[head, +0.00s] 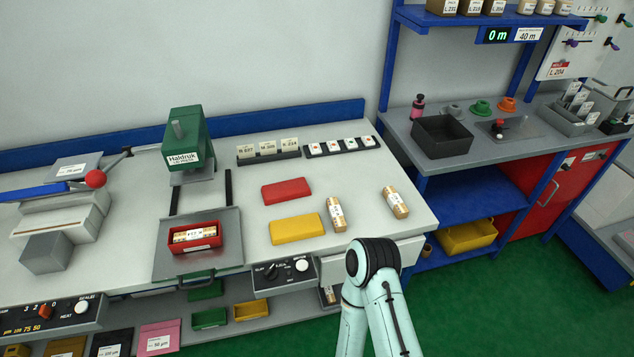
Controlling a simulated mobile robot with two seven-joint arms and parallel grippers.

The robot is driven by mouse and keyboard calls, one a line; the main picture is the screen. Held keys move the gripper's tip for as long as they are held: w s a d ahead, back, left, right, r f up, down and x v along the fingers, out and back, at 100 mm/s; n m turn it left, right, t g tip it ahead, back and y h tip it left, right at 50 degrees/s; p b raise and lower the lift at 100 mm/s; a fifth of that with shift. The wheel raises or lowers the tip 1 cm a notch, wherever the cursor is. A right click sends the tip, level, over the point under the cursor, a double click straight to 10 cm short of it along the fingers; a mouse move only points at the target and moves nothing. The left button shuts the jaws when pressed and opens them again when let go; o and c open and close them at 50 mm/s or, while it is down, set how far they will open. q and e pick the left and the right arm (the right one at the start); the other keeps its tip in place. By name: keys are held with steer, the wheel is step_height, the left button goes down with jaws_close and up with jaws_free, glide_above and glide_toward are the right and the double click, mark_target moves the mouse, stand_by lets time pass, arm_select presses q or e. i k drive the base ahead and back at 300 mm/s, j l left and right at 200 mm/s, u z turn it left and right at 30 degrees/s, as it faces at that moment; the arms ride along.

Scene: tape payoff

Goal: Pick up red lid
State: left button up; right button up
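The red lid (286,190) lies flat on the light bench top, near its middle, with nothing on it. A yellow lid (297,229) lies just in front of it, apart from it. A small red box (178,240) stands to the left on the grey plate of the press and holds a labelled tan roll (196,235). Neither of my grippers shows. One of my arm links stands at the bottom, right of centre, and its gripper is out of view.
The green press (187,140) rises behind the red box. Card holders (268,153) line the back. A control box (285,276) sits at the bench's front edge. Bench around the red lid is clear.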

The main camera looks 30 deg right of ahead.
mark_target(299, 188)
steer(key=z, duration=0.85)
steer(key=l, duration=0.1)
